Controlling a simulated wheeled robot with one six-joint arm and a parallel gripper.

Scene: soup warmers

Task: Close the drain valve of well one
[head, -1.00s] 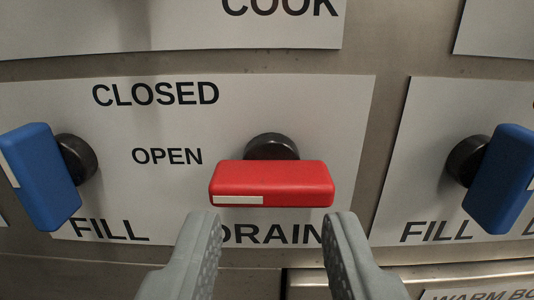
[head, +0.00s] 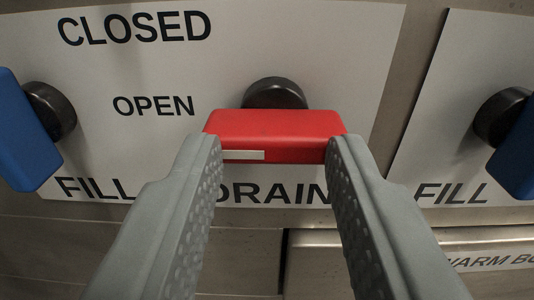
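The red drain handle (head: 275,133) lies horizontal on a dark round stem (head: 274,92), above the word DRAIN. A white mark on its left end lies below and to the right of the OPEN label (head: 153,106); the CLOSED label (head: 135,27) is higher up. My gripper (head: 275,148) is open, with its two grey fingers at the left and right ends of the red handle. The fingertips overlap the handle's ends in view; I cannot tell whether they touch it.
A blue fill handle (head: 24,135) stands tilted at the left, and another blue handle (head: 516,150) is at the right edge, each on a dark stem. Below the panel is a metal ledge (head: 340,265).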

